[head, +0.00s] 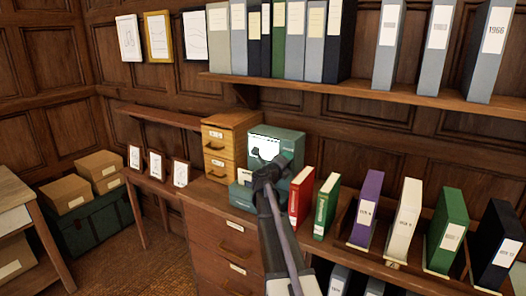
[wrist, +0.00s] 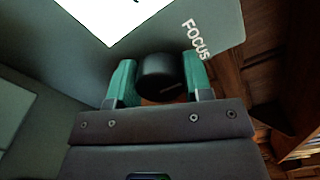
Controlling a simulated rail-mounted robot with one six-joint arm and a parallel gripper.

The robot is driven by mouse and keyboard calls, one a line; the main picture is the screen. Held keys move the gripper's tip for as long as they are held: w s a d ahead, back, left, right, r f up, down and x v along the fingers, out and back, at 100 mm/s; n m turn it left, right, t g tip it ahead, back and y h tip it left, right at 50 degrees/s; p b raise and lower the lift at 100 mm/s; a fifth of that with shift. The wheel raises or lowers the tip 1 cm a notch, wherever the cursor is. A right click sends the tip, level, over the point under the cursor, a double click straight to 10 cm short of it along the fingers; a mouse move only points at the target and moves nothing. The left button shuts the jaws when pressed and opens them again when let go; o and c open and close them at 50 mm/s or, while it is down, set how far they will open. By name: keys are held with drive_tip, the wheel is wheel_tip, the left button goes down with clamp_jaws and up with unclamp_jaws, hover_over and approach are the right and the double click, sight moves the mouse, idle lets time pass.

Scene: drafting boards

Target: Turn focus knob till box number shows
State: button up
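The grey-green reader (head: 291,142) stands on the desk, with a bright white screen (head: 265,142) facing me. In the wrist view the screen (wrist: 115,14) is washed out at the top, and no box number can be read in either view. The black focus knob (wrist: 160,76) sits below the white word FOCUS on the reader's panel. My gripper (wrist: 160,70) has its green fingers on both sides of the knob, seemingly touching it. In the head view my gripper (head: 265,165) is in front of the reader's lower part and hides the knob.
A wooden drawer cabinet (head: 226,140) stands just left of the reader. A red binder (head: 301,196) and a green binder (head: 325,205) stand close to its right. Several small framed cards are at the desk's left. A shelf of binders (head: 430,98) runs above.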

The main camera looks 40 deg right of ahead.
drive_tip(key=o, duration=0.4)
drive_tip(key=shift+a, duration=0.1)
drive_tip(key=v, duration=0.8)
drive_tip(key=shift+s+a, duration=0.15)
drive_tip(key=shift+a, duration=0.2)
